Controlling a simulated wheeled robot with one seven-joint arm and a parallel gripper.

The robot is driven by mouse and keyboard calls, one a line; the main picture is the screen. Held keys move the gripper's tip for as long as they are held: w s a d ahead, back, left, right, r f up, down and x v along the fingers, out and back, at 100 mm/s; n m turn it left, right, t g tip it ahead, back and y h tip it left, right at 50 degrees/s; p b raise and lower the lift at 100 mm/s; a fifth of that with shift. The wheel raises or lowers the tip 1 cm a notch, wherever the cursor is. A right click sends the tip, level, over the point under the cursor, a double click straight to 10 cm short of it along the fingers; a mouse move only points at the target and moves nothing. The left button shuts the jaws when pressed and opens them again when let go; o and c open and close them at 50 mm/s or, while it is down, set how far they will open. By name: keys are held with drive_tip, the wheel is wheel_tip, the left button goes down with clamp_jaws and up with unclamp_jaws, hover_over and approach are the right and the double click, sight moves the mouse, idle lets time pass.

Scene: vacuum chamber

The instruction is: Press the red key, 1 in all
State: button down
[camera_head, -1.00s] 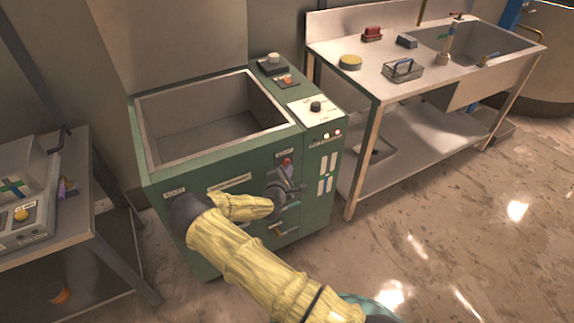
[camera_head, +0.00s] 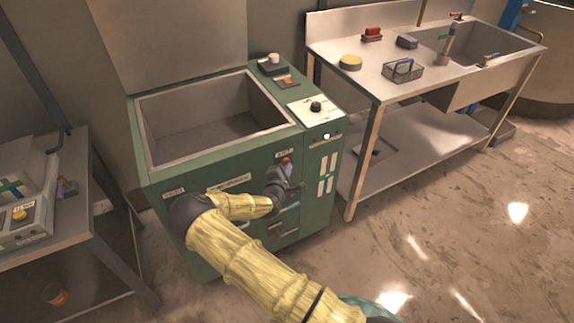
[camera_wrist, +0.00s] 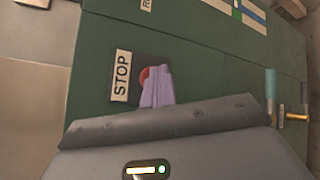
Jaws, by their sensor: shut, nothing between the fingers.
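The red key (camera_wrist: 144,76) sits in a dark square plate beside a STOP label (camera_wrist: 121,76) on the green cabinet front. In the wrist view, my gripper's shut lilac fingers (camera_wrist: 158,86) lie over the key's right part and hide some of it. They look to be at the key, but I cannot tell how firmly they touch or how deep the key is. In the head view, my gripper (camera_head: 287,169) is at the upper right of the cabinet's front, with nothing held.
The green cabinet (camera_head: 160,172) has an open basin, a knob panel (camera_head: 312,109) and an orange switch (camera_head: 286,82) on top. A steel sink table (camera_head: 375,85) stands to the right, a side table (camera_head: 85,215) to the left.

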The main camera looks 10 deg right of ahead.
drive_tip(key=shift+s+d+p, duration=0.25)
drive_tip(key=shift+s+p, duration=0.05)
drive_tip(key=shift+s, duration=0.55)
drive_tip(key=shift+s+d+p, duration=0.25)
drive_tip(key=shift+s+p, duration=0.05)
drive_tip(key=shift+s, duration=0.5)
drive_tip(key=shift+s+d+p, duration=0.3)
drive_tip(key=shift+s, duration=0.45)
drive_tip(key=shift+s+d+p, duration=0.25)
drive_tip(key=shift+s+p, duration=0.05)
drive_tip(key=shift+s, duration=0.5)
